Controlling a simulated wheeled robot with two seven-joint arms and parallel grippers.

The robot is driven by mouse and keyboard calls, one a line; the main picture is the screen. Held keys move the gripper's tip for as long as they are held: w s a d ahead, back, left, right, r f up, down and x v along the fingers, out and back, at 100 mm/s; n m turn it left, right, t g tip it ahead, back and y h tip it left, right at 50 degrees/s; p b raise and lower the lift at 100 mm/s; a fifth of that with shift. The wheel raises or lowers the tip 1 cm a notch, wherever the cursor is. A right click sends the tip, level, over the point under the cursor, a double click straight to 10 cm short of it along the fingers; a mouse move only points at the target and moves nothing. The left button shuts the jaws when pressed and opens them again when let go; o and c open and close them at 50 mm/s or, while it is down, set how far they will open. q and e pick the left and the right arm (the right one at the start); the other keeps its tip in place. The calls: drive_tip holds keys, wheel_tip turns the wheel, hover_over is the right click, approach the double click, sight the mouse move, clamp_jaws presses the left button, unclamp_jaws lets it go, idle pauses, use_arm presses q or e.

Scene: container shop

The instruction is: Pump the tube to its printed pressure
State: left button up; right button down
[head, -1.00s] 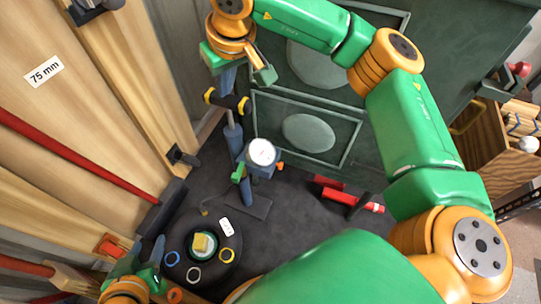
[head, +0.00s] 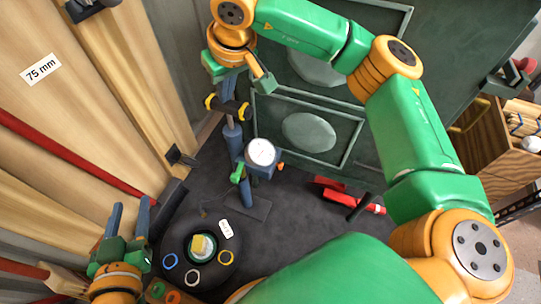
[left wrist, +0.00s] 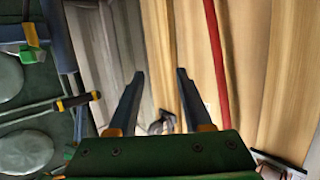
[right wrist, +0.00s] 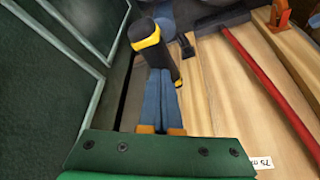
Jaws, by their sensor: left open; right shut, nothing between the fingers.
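The black tube (head: 170,246) lies on the dark floor at lower left, with a white tag (head: 226,229) too small to read. The blue floor pump (head: 235,145) stands behind it, with a white gauge (head: 262,152) whose reading is not legible. Its black handle with yellow rings (head: 227,107) also shows in the right wrist view (right wrist: 155,50). My right gripper (head: 229,90) is shut and empty, its fingertips at the handle from above; I cannot tell whether they touch. My left gripper (head: 129,206) is open and empty, left of the tube and pointing up. The hose's connection is unclear.
Several coloured rings and a yellow block (head: 198,242) lie on or inside the tube. A red and black tool (head: 345,195) lies on the floor to the right. Corrugated wooden panels rise at left, and a dark green wall (head: 290,165) stands behind the pump.

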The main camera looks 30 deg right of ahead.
drive_tip(key=shift+f, duration=0.5)
wheel_tip(320, 180, up, 6)
drive_tip(key=p, duration=0.5)
drive_tip(key=shift+f, duration=0.15)
use_arm(q)
wheel_tip(320, 180, up, 8)
drive_tip(key=t, duration=0.2)
drive_tip(key=shift+w+d+r+h, duration=0.25)
drive_tip(key=shift+w+d+h, duration=0.05)
drive_tip(key=shift+w+h, duration=0.1)
use_arm(e)
drive_tip(key=shift+f, duration=0.3)
drive_tip(key=shift+f, duration=0.15)
wheel_tip(320, 180, down, 5)
drive_tip(key=b, duration=0.4)
drive_tip(key=shift+f, duration=0.1)
wheel_tip(320, 180, up, 6)
drive_tip(key=p, duration=0.6)
use_arm(q)
drive_tip(key=shift+r, duration=0.85)
use_arm(e)
drive_tip(key=shift+f, duration=0.2)
use_arm(q)
drive_tip(key=shift+s, duration=0.1)
